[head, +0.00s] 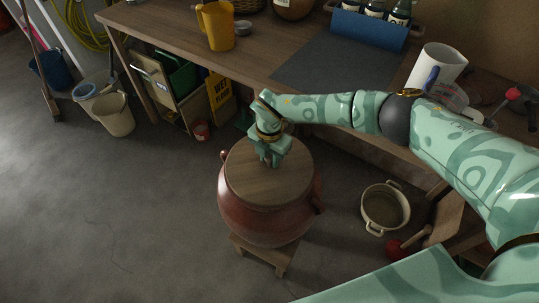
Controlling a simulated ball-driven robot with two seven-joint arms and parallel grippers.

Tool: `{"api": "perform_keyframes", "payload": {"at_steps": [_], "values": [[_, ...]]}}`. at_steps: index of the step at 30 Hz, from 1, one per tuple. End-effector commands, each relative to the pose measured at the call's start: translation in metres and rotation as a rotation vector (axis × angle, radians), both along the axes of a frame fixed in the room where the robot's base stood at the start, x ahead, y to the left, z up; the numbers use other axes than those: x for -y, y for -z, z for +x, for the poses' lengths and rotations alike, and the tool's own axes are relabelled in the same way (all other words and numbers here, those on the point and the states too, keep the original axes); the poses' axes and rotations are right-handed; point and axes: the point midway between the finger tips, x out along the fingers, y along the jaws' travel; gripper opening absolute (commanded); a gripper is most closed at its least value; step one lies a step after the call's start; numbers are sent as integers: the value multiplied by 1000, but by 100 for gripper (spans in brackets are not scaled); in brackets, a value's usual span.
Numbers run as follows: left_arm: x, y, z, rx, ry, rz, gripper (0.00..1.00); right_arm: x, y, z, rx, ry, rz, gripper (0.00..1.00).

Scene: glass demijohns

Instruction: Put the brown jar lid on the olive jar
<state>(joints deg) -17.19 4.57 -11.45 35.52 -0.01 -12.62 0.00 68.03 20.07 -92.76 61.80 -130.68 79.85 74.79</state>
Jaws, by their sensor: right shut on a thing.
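The olive jar (262,225) is a big reddish-brown pot with side handles, upright on a small wooden stool. The brown jar lid (245,183) is a flat round wooden disc over the jar's mouth and hides it. The lid looks about level. From this angle I cannot tell whether it rests on the rim or hangs just above it. My right gripper (271,160) reaches down to the far middle of the lid and is shut on it, probably at a knob that the fingers hide. My left gripper is not in view.
A wooden workbench (175,27) runs behind the jar, with a yellow jug (216,27), a dark mat (330,62) and a blue bottle carrier (366,27). A cream pot (385,207) and a red plunger (400,247) are on the right.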

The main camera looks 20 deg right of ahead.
Motion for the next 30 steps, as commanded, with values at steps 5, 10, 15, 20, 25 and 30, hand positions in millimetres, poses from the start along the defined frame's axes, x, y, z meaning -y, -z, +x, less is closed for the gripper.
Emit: {"api": "perform_keyframes", "payload": {"at_steps": [5, 10, 15, 20, 25, 30], "values": [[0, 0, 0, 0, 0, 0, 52, -1, -1, 1, 2, 0, 2, 0], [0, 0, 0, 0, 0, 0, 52, -1, -1, 1, 2, -1, 2, 37], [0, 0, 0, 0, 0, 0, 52, -1, -1, 1, 2, -1, 1, 54], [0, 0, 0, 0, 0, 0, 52, 0, 0, 0, 0, -1, 0, 68], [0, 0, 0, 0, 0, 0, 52, 0, 0, 0, 0, -1, 0, 68], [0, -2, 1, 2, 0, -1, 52, 0, -2, 0, 1, -1, 0, 68]]}}
